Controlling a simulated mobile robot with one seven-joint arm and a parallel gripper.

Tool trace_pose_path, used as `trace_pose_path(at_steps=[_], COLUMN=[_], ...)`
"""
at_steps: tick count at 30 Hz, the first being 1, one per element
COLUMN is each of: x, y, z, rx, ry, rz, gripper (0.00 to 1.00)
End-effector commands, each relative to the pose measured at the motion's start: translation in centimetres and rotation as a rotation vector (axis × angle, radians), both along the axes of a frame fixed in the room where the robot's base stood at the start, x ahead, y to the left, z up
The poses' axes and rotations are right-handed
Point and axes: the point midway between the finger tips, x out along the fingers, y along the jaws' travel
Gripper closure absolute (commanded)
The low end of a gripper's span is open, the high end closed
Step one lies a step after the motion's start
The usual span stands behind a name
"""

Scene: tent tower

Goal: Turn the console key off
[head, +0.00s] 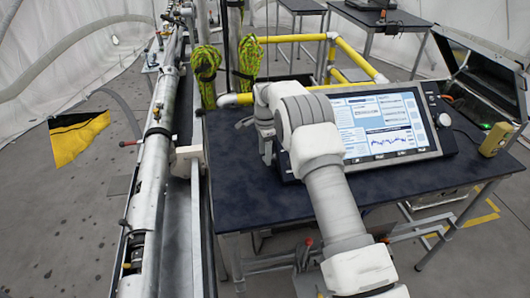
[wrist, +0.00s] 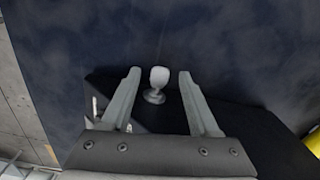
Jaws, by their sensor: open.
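The console (head: 385,123) stands on the dark table, with its lit screen facing me; my arm covers its left end. In the wrist view a small pale key (wrist: 158,78) with a rounded head stands on a round base at the edge of a dark panel. My gripper (wrist: 159,73) is open, with one finger on each side of the key. I see a gap between the key and both fingers.
The dark table (head: 235,180) has bare top left of the console. A yellowish box (head: 497,139) and an open black case (head: 485,85) are at the right. A long metal tube assembly (head: 155,180) runs along the left. Yellow rails (head: 355,58) stand behind.

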Motion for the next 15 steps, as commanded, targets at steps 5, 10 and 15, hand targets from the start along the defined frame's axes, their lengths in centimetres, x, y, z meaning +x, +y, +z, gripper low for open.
trace_pose_path(at_steps=[5, 10, 15], x=[0.00, -0.02, -0.01], y=[0.01, 0.02, 0.02], z=[0.01, 0.03, 0.04], rx=[0.000, 0.000, 0.000], ry=[0.000, 0.000, 0.000], rz=[0.000, 0.000, 0.000], gripper=[0.47, 0.78, 1.00])
